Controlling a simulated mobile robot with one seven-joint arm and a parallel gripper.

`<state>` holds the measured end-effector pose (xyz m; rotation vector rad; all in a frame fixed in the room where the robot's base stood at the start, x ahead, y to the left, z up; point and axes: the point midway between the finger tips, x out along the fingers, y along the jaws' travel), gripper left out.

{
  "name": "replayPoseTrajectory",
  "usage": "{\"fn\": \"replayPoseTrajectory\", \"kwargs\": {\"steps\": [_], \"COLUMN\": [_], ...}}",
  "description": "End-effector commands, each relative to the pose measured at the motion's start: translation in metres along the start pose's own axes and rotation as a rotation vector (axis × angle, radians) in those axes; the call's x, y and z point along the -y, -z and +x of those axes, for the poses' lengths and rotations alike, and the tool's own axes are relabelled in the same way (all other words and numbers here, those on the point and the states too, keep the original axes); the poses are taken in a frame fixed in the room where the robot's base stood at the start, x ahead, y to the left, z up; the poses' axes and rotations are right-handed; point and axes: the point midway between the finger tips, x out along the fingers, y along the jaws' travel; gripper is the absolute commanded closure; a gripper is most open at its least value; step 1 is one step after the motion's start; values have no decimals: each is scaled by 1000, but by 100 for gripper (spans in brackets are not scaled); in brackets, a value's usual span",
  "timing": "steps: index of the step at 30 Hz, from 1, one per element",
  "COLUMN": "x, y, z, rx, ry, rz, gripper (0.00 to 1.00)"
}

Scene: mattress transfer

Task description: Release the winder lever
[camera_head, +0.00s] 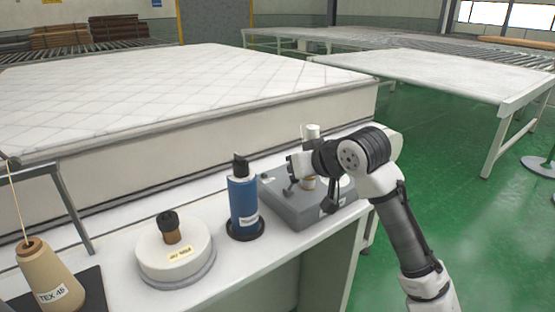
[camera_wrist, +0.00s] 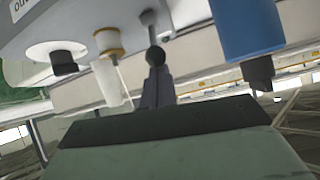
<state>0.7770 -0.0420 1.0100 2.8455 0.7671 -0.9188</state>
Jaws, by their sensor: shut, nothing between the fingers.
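The winder is a grey box (camera_head: 300,212) on the white bench in the head view; its grey underside-up face (camera_wrist: 85,18) shows in the wrist view. Its lever, a short stem with a dark ball knob (camera_wrist: 155,56), stands in front of my fingers in the wrist view. A wound bobbin (camera_wrist: 108,40) and a white spool part (camera_wrist: 112,82) are beside the lever. My gripper (camera_head: 296,166) is over the winder's left part, and its fingers (camera_wrist: 157,85) are shut and empty. The fingertips are close to the knob; I cannot tell whether they touch it.
A blue bottle (camera_head: 242,200) stands left of the winder, and it shows in the wrist view (camera_wrist: 246,28). A round white container (camera_head: 175,255) and a tan thread cone (camera_head: 50,275) are further left. A mattress (camera_head: 170,95) lies behind the bench.

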Motion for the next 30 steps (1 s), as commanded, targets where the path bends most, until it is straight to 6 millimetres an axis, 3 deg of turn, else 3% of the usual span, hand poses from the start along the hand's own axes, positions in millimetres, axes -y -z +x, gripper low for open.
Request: {"fn": "replayPoseTrajectory", "kwargs": {"steps": [7, 14, 15, 21, 30], "x": [1, 4, 1, 1, 2], "y": [9, 46, 37, 39, 41], "z": [1, 12, 2, -46, -82], "rx": [1, 2, -3, -3, 0], "ry": [2, 4, -2, -3, -2], "rz": [1, 2, 1, -1, 1], "gripper": [100, 100, 100, 100, 100]}}
